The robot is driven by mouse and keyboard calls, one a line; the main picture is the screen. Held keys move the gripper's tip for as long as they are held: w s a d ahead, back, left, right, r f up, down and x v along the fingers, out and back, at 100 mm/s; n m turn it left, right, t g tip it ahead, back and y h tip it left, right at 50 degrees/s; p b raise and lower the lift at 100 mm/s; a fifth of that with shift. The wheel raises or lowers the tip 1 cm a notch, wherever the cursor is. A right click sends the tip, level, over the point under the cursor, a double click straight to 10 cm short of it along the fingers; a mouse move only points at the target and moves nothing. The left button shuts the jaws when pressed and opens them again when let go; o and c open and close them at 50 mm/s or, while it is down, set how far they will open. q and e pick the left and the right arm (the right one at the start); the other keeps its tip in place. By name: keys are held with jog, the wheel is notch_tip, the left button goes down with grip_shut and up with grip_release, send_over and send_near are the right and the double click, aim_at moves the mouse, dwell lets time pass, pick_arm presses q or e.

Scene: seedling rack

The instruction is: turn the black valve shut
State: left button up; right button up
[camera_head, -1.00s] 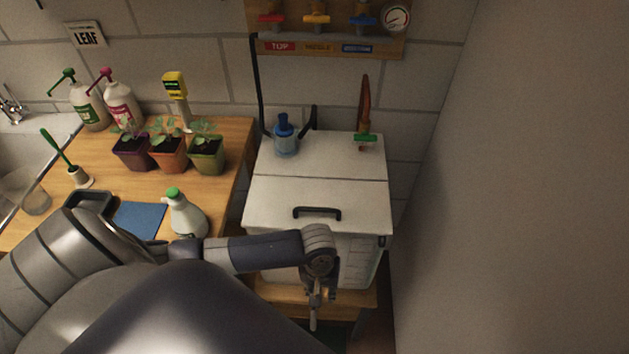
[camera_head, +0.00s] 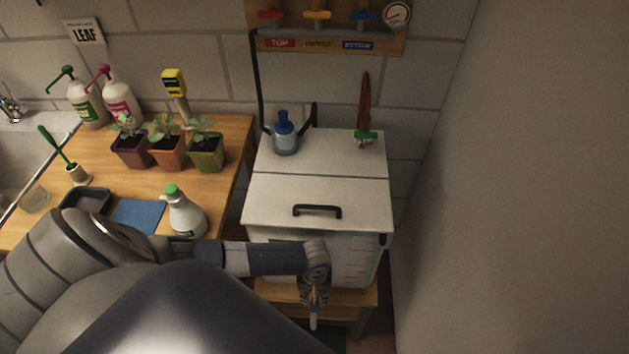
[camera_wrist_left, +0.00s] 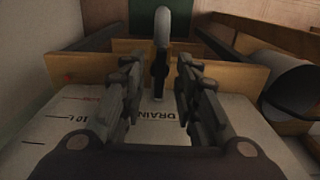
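The black valve (camera_wrist_left: 160,68) shows in the left wrist view as a small dark lever below a pale rounded spout (camera_wrist_left: 162,25), in front of the white tank face marked DRAIN (camera_wrist_left: 150,112). My left gripper (camera_wrist_left: 158,72) is open. Its two fingers stand apart on either side of the valve, with a gap on each side; I cannot tell how deep the valve sits between them. In the head view my left gripper (camera_head: 314,296) hangs at the front of the white tank (camera_head: 318,190), and it hides the valve there. My right gripper is not in view.
The tank stands on a wooden stand (camera_head: 345,293) beside the right wall. Left is a bench with potted seedlings (camera_head: 167,150), a spray bottle (camera_head: 184,212) and a blue mat (camera_head: 137,216).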

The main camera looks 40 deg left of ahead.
pick_arm(q)
jog(key=shift+f, duration=0.1)
grip_shut()
